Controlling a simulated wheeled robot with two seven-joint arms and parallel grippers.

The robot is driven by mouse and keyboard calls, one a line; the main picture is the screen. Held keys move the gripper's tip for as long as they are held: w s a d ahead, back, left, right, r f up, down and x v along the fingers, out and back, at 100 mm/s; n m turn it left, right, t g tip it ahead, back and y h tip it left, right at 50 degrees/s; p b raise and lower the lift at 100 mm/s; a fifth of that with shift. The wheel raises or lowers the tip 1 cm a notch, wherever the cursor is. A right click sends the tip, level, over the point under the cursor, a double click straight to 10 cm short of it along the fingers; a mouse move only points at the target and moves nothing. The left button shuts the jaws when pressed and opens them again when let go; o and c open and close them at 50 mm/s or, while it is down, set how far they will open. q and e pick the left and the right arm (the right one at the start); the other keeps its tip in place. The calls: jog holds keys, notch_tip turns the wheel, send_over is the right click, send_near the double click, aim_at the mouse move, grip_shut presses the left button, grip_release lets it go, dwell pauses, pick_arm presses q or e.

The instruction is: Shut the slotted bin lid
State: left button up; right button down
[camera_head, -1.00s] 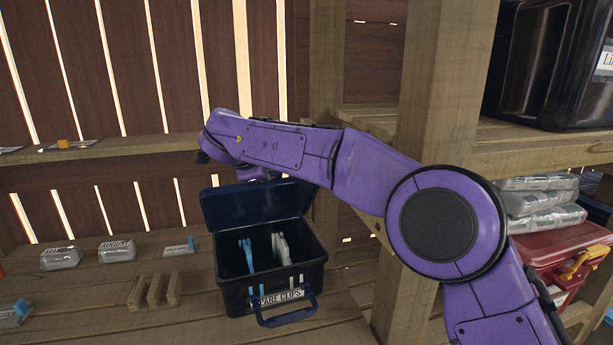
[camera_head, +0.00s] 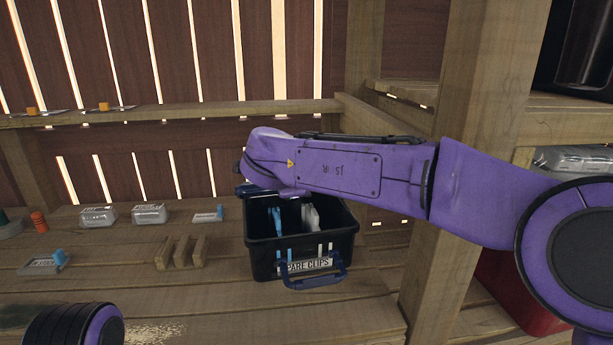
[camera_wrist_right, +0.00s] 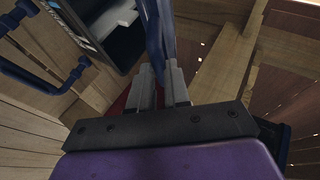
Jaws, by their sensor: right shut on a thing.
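The slotted bin (camera_head: 270,255) is a black open box labelled SPARE CLIPS, on the wooden bench in the head view. A blue divider (camera_head: 275,222) and a pale one (camera_head: 310,220) stand inside. Its dark blue lid (camera_head: 245,190) is open at the back, mostly hidden behind my right arm. In the right wrist view my right gripper (camera_wrist_right: 161,85) is shut on the lid (camera_wrist_right: 157,35), a blue edge between the two grey fingers. The bin (camera_wrist_right: 118,55) lies to their left. My left gripper is out of view.
A blue handle (camera_head: 316,280) sticks out at the bin's front. A wooden post (camera_head: 450,200) stands right of the bin. Wooden slotted blocks (camera_head: 180,253) and clear packs (camera_head: 148,214) lie to its left. The bench front is mostly clear.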

jog(key=shift+a, duration=0.1)
jog(key=c, duration=1.1)
grip_release()
jog(key=shift+w, duration=0.1)
jog(key=v, duration=1)
jog(key=shift+a+b, duration=0.2)
jog(key=shift+b, duration=0.2)
